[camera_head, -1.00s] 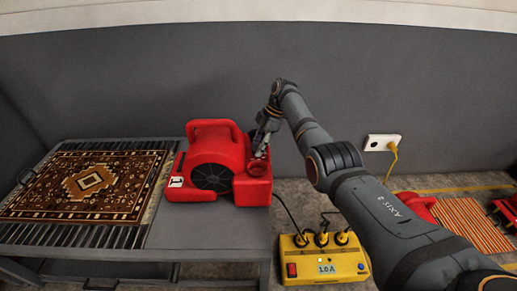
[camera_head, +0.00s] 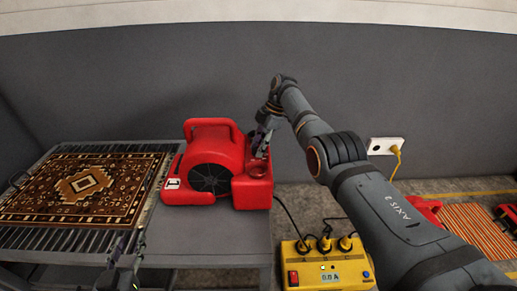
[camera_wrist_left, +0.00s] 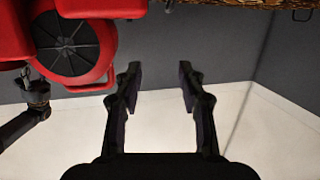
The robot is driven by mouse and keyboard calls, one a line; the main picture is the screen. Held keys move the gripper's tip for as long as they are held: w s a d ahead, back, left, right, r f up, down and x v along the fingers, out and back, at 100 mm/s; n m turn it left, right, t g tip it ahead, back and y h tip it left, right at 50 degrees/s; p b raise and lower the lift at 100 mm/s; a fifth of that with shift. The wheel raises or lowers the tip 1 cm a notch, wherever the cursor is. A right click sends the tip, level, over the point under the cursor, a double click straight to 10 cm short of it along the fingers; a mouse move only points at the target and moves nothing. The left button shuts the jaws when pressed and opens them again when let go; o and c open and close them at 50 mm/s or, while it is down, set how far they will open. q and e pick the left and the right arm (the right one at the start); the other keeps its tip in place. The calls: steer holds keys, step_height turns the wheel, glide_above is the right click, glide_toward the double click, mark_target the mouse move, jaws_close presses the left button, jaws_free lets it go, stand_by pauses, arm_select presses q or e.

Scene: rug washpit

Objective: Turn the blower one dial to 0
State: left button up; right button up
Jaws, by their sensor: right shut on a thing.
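The red blower (camera_head: 213,150) stands on the right end of the grey table, with a small white label (camera_head: 172,184) at its left foot. My right gripper (camera_head: 260,153) reaches down to the blower's upper right side and is shut on the dial there. The fingertips hide most of the dial, so its setting cannot be read. My left gripper (camera_head: 127,242) is low over the table's front edge, apart from the blower. In the left wrist view its fingers (camera_wrist_left: 158,88) are spread and empty, with the blower (camera_wrist_left: 85,50) at upper left.
A patterned rug (camera_head: 85,188) lies on the slatted table (camera_head: 210,235) left of the blower. A wall socket (camera_head: 384,146), a striped rug (camera_head: 475,228) and other red equipment lie at right.

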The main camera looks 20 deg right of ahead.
arm_select(q)
step_height(320, 180, up, 6)
steer(key=w+t, duration=0.1)
steer(key=t, duration=0.2)
steer(key=shift+r, duration=0.2)
steer(key=shift+w+a, duration=0.1)
arm_select(e)
steer(key=o, duration=1.1)
steer(key=shift+o, duration=0.2)
